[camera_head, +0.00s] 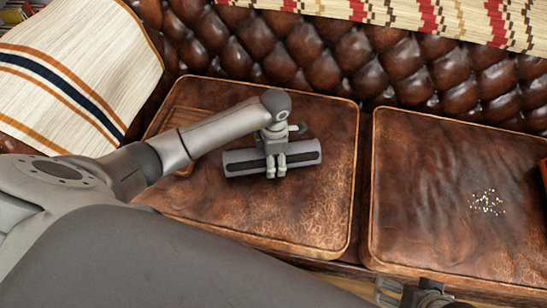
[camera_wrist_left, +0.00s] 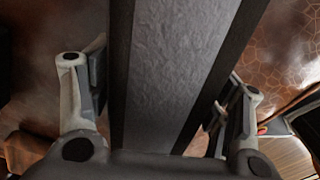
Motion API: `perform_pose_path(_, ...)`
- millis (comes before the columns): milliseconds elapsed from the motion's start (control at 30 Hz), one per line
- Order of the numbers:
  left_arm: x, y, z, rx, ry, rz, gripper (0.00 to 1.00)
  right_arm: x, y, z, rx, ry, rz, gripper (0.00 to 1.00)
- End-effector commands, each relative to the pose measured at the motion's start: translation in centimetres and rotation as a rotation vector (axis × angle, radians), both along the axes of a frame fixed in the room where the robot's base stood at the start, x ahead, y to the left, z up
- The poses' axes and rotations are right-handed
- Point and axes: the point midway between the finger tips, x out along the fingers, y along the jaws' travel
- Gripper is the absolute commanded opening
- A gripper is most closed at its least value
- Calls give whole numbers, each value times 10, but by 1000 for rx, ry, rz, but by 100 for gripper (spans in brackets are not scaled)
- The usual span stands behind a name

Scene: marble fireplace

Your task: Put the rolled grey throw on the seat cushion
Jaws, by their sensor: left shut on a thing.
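The rolled grey throw (camera_head: 237,162) is a grey roll with a dark band, lying crosswise over the left brown leather seat cushion (camera_head: 320,190) in the head view. My left gripper (camera_head: 276,165) is shut on its middle from above. In the left wrist view the throw (camera_wrist_left: 180,70) runs between the two fingers of the left gripper (camera_wrist_left: 158,110). I cannot tell whether the throw touches the cushion or is just above it. My right gripper (camera_head: 418,292) shows only partly at the bottom edge, and its opening is unclear.
A second leather cushion (camera_head: 440,190) with scattered white specks (camera_head: 487,202) lies to the right. A tufted backrest (camera_head: 290,50) runs behind. A striped blanket (camera_head: 75,70) drapes at the left. A brown slatted item (camera_head: 195,105) lies behind my left arm. The cushion's front part is clear.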

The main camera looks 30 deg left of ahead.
Motion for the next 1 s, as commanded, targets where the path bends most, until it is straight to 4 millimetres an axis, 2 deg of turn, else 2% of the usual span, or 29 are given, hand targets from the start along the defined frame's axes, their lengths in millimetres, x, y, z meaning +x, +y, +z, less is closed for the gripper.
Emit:
perform_pose_path(267,1,0,-2,0,-3,0,42,0,0,-3,0,-1,0,100)
perform_pose_path(300,1,0,-1,0,-1,0,76,0,0,-2,0,-1,0,100)
perform_pose_path(433,0,0,-1,0,-1,0,93,0,0,-2,0,0,0,100)
perform_pose_path(833,0,0,1,-1,-2,0,94,0,0,0,0,0,0,100)
perform_pose_path(1000,2,0,23,1,-6,-3,94,1,0,6,0,-3,1,100)
